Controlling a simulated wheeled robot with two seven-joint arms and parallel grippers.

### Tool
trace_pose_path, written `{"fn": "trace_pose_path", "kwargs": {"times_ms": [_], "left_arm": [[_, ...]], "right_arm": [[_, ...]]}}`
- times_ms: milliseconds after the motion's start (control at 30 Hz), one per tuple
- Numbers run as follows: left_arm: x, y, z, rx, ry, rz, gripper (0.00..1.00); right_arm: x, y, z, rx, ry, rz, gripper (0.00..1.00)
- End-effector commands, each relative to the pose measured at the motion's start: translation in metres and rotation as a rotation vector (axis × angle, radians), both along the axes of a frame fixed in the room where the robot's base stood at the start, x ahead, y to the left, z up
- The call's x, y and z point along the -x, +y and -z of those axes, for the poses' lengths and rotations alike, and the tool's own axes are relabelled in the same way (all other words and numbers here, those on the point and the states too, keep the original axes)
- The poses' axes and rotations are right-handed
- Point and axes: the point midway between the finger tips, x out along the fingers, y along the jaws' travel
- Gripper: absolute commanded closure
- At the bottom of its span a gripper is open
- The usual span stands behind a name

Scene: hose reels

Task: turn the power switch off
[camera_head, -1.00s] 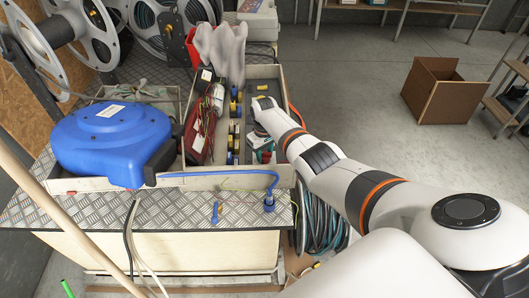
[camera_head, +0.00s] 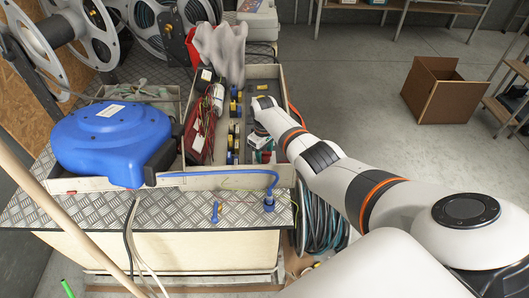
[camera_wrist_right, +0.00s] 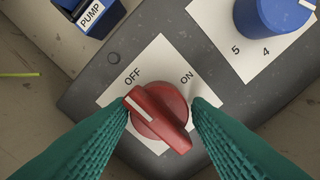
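The power switch is a red rotary knob (camera_wrist_right: 160,115) on a white plate marked OFF at upper left and ON at upper right. Its white pointer line sits at the knob's upper left, on the OFF side. My right gripper (camera_wrist_right: 160,106) has its two green ribbed fingers apart, one on each side of the knob. The left fingertip is at the pointer end; a narrow gap seems to show at the right one. In the head view my right gripper (camera_head: 261,143) is low inside the tray and largely hides the switch. My left gripper is not in view.
A blue numbered dial (camera_wrist_right: 270,12) and a switch labelled PUMP (camera_wrist_right: 91,15) are near the red knob. A blue hose reel (camera_head: 110,140) fills the tray's left side. Tray walls (camera_head: 225,178) surround the gripper. A cardboard box (camera_head: 440,95) stands on open floor.

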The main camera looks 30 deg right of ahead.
Motion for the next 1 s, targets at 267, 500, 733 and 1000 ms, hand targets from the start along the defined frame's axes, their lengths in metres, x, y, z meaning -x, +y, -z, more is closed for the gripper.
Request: {"fn": "trace_pose_path", "kwargs": {"times_ms": [267, 500, 733, 1000], "left_arm": [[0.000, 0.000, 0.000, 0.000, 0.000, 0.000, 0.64], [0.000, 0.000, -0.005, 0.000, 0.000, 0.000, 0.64], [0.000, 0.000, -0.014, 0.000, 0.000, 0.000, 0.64], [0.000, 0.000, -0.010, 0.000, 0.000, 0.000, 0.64]], "right_arm": [[0.001, 0.000, 0.001, 0.000, 0.003, 0.001, 0.41], [0.000, 0.000, -0.012, 0.000, 0.001, 0.001, 0.41], [0.000, -0.001, -0.055, 0.002, -0.001, 0.001, 0.41], [0.000, -0.001, -0.104, 0.001, -0.001, 0.002, 0.41]]}}
